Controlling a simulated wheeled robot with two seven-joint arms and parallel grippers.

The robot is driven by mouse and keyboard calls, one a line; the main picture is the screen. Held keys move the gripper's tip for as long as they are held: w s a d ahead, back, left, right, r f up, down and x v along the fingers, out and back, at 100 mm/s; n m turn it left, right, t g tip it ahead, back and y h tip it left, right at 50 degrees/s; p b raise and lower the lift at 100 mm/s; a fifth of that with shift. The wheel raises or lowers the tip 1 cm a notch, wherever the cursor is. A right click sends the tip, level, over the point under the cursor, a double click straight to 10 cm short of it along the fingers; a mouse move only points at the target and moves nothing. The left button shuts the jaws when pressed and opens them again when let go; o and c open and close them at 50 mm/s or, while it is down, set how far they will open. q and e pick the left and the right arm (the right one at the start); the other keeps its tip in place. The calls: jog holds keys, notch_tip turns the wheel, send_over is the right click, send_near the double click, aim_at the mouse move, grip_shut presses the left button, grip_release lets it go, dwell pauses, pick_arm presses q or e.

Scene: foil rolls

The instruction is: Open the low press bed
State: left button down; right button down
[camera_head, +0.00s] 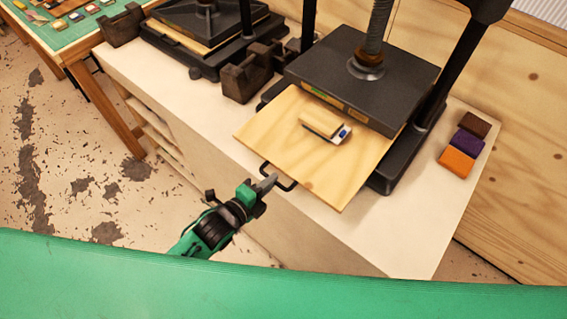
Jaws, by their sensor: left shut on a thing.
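The press bed (281,134) is a pale wooden board that sticks out from under the dark platen (340,75) of the right-hand press. A small block with a cream, white and blue surface (322,124) lies on it. A black handle (287,184) is on the board's front edge. My left gripper (268,184) is at this handle, shut on it, with the green and black wrist reaching up from below. My right gripper does not show.
A second press (206,32) stands at the back left. Dark metal blocks (246,78) sit between the presses. Orange, purple and brown blocks (457,162) lie at the right on the white worktop (400,236). A green surface (300,292) fills the bottom. A wooden table (60,42) stands at the upper left.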

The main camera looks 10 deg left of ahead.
pick_arm(q)
jog(key=shift+f+p+v, duration=0.15)
jog(key=shift+f+v, duration=0.05)
jog(key=shift+v, duration=0.75)
jog(key=shift+f+p+v, duration=0.1)
jog(key=shift+f+v, duration=0.1)
jog(key=shift+v, duration=0.75)
jog(key=shift+f+p+v, duration=0.15)
jog(key=shift+v, duration=0.8)
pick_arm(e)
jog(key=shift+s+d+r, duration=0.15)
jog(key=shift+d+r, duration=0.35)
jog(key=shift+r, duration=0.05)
pick_arm(q)
jog(key=shift+s, duration=0.15)
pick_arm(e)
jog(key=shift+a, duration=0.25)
pick_arm(q)
jog(key=c, duration=1.5)
grip_release()
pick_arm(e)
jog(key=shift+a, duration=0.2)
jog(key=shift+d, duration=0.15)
